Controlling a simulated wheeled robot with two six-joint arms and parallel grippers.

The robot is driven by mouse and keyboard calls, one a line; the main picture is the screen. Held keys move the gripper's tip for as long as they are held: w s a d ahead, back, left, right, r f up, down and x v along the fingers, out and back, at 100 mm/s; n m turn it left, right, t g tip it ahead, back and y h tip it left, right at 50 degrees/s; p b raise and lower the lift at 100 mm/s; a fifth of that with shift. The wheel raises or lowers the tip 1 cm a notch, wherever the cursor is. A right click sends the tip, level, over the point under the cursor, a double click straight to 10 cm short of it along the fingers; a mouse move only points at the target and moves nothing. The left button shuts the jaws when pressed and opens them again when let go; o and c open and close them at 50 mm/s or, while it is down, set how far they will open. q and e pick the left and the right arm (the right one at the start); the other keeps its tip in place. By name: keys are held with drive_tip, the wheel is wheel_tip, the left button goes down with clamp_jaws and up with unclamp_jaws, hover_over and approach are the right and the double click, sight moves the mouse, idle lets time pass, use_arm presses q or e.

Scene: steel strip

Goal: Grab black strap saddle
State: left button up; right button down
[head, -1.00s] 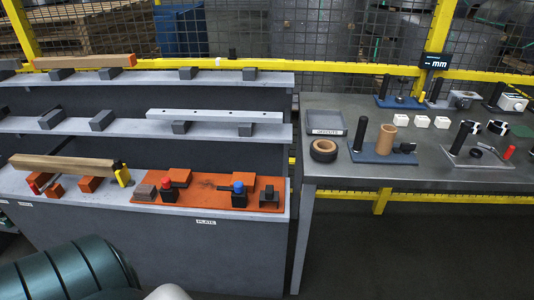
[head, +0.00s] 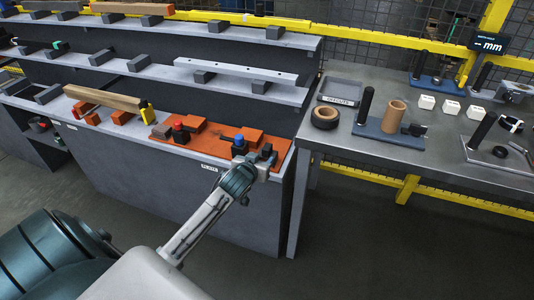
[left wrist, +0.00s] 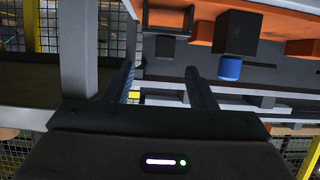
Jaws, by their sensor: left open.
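The black strap saddle (head: 266,151) appears as a small dark piece at the right end of the orange plate (head: 282,146), on the lowest shelf. My left gripper (head: 267,163) is just in front of it, and partly hides it in the head view. In the left wrist view, a dark block that looks like the saddle (left wrist: 166,47) lies ahead between the two finger lines. My left gripper (left wrist: 161,77) is open, with nothing between its fingers. I cannot tell the exact gap to the saddle. My right gripper is not in view.
A black block with a blue knob (head: 239,146) stands just left of the saddle; its blue knob (left wrist: 230,68) is close to the right finger. A red-knobbed block (head: 180,134) is further left. A grey table (head: 330,144) stands to the right.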

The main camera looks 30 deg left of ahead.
sight(267, 147)
use_arm(q)
drive_tip(key=shift+x, duration=0.85)
drive_tip(key=shift+w+a+r, duration=0.1)
drive_tip(key=shift+w, duration=0.25)
drive_tip(key=w, duration=0.1)
drive_tip(key=w+a+p, duration=0.1)
drive_tip(key=w, duration=0.1)
drive_tip(key=shift+w+a+f, duration=0.2)
drive_tip(key=shift+f, duration=0.05)
drive_tip(key=shift+w+a+f, duration=0.15)
drive_tip(key=shift+w+f, duration=0.15)
drive_tip(key=shift+w, duration=0.15)
drive_tip(key=c, duration=1.1)
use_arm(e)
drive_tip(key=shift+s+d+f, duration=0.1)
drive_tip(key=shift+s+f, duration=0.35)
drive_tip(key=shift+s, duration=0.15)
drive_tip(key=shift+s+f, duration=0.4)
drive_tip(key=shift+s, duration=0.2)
